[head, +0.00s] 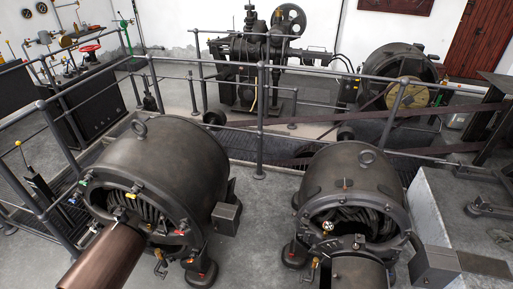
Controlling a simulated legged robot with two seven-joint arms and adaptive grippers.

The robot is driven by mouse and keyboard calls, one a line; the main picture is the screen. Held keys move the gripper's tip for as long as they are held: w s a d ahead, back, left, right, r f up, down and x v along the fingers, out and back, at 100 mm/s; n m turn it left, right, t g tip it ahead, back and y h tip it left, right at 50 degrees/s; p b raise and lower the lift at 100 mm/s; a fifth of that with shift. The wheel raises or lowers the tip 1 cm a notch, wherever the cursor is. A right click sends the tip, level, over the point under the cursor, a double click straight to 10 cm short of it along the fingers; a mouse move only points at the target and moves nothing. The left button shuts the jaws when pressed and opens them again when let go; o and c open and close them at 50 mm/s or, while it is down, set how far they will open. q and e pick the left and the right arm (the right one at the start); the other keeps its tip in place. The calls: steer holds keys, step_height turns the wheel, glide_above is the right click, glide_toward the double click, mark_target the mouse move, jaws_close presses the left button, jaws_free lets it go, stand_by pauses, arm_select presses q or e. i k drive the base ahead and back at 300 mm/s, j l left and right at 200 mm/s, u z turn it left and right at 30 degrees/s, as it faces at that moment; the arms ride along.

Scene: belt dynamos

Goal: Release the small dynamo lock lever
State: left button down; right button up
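Two dark dynamos stand in the foreground. The right dynamo (340,180) looks smaller than the left dynamo (170,160); each has a lifting ring on top and windings showing at its near end. A small brass-coloured fitting (312,268) sits low on the right dynamo's near face, and a similar one (160,263) is on the left dynamo. I cannot tell which part is the lock lever. Neither of my grippers is in view.
Metal railings (262,110) run behind the dynamos. Beyond them stand an engine (250,70) and a large round machine (395,65). A floor lever with a yellow knob (18,144) is at the left. A pale block (445,205) stands right of the right dynamo. Floor (255,215) shows between the dynamos.

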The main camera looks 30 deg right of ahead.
mark_target(294, 214)
steer(key=i+z, duration=0.15)
steer(key=z, duration=0.3)
steer(key=i+j+z, duration=0.1)
steer(key=z, duration=0.4)
steer(key=i+j+z, duration=0.2)
steer(key=z, duration=0.25)
steer(key=i+j+z, duration=0.15)
steer(key=z, duration=0.35)
steer(key=j+z, duration=0.25)
steer(key=z, duration=0.2)
steer(key=i+j+z, duration=0.2)
steer(key=j+z, duration=0.2)
